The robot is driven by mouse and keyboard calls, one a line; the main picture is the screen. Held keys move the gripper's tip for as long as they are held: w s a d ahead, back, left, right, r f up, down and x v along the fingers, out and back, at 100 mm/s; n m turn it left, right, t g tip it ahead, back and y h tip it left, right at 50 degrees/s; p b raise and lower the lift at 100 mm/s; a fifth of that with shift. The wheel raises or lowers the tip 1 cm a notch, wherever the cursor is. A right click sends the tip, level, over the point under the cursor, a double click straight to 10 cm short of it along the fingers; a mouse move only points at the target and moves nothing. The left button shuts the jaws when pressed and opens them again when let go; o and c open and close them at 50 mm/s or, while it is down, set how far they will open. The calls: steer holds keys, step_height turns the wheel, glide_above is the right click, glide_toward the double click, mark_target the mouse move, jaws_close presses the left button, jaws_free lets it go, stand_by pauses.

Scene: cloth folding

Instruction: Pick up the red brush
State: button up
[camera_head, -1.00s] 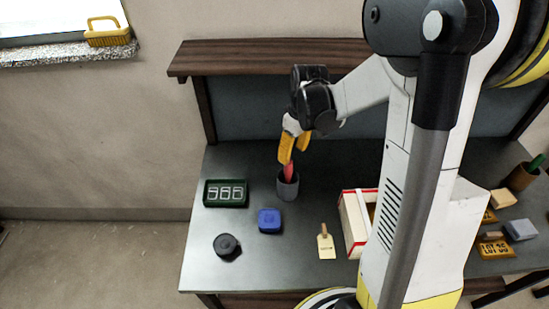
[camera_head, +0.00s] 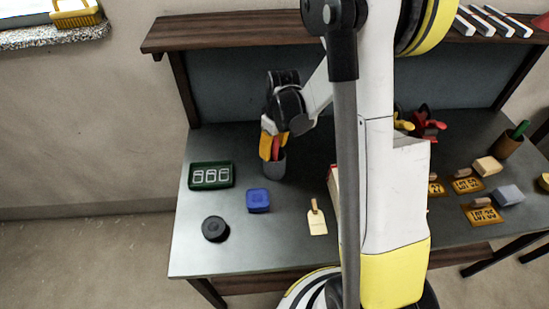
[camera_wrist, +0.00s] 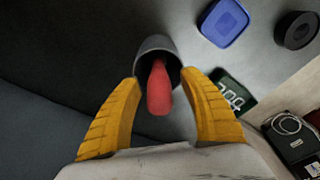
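The red brush (camera_wrist: 158,88) stands in a grey cup (camera_wrist: 152,43), and only its red handle shows; the rest is hidden inside. In the head view a bit of the red handle (camera_head: 276,146) shows beside my yellow fingers, above the cup (camera_head: 274,166). My gripper (camera_wrist: 160,77) is open, with one finger on each side of the handle. A gap shows between the handle and both fingers in the wrist view. The fingertips are close to the cup's rim.
On the table (camera_head: 275,240) are a green-framed counter (camera_head: 211,176), a blue box (camera_head: 258,200), a black round object (camera_head: 215,229) and a tag (camera_head: 317,220). A wooden shelf (camera_head: 220,30) runs behind. A brown cup (camera_head: 508,146) stands at right.

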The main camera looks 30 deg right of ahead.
jaws_close()
